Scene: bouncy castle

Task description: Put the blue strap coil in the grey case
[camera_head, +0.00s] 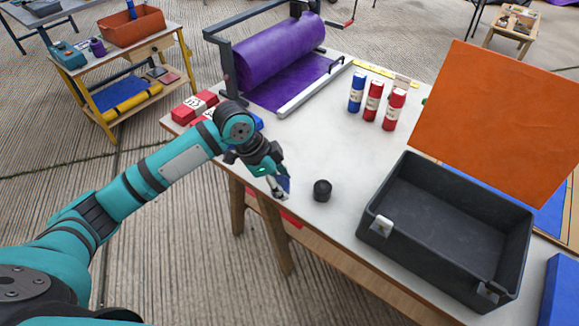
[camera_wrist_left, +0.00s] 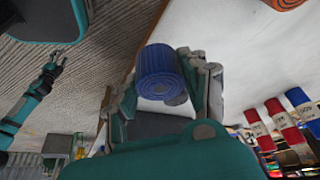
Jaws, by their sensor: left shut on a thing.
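My left gripper (camera_head: 281,188) is shut on the blue strap coil (camera_head: 285,183). It is above the front edge of the white table, left of the grey case. In the left wrist view the coil (camera_wrist_left: 160,72) is a ribbed blue roll between the two fingers of the left gripper (camera_wrist_left: 180,82). The open grey case (camera_head: 376,232) stands at the right of the table, and its visible inside looks empty. A teal arm, which looks like my right one, shows at the left of the wrist view with its small gripper (camera_wrist_left: 54,64); its finger opening is unclear.
A black knob-like object (camera_head: 322,190) stands between the left gripper and the case. Blue and red cylinders (camera_head: 373,101) stand behind. A purple roll on a frame (camera_head: 275,55), red blocks (camera_head: 194,107) and an upright orange panel (camera_head: 498,120) border the tabletop (camera_head: 300,140).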

